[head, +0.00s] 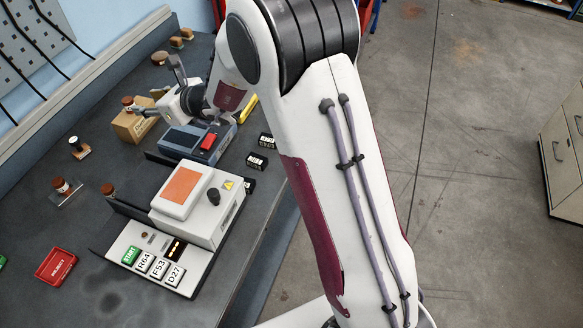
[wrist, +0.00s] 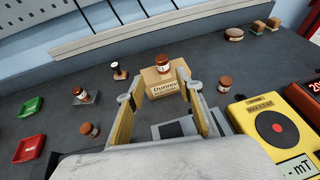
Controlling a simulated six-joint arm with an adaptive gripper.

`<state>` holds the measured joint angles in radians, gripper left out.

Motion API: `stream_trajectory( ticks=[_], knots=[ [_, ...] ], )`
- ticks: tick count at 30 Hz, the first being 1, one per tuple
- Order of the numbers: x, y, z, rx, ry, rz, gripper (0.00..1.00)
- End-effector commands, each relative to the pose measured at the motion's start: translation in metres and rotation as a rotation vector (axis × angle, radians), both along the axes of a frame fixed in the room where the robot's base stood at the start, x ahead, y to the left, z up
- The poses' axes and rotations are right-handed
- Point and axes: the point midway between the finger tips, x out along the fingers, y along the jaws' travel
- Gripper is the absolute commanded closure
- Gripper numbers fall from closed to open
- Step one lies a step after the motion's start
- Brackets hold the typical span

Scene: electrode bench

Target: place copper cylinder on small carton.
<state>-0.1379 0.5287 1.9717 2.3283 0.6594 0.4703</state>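The small carton (head: 140,127) is a tan cardboard box at the back of the bench; it also shows in the wrist view (wrist: 162,90), printed with dark lettering. A copper-brown cylinder with a pale band (wrist: 162,63) stands upright on its top, and shows in the head view (head: 127,101). My gripper (head: 168,92) is beside the carton. In the wrist view my gripper (wrist: 160,95) has its two fingers wide apart, with the carton beyond and between them. Nothing is held between the fingers. The fingers appear clear of the cylinder.
A blue-grey device with a red button (head: 208,141) is close below my gripper. A red reject tray (head: 56,266) lies front left; a yellow meter (wrist: 275,125) is right.

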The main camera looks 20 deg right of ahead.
Motion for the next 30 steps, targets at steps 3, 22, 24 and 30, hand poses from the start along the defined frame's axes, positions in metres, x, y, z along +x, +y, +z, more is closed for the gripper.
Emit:
stream_trajectory(
  ticks=[3,22,24,30],
  knots=[
    [-0.008,0.003,0.014,-0.031,-0.033,0.044,0.64],
    [-0.136,0.017,0.104,-0.465,-0.376,0.545,0.64],
    [-0.153,0.016,0.109,-0.521,-0.413,0.602,0.64],
    [-0.201,0.006,0.117,-0.691,-0.512,0.763,0.64]
  ],
)
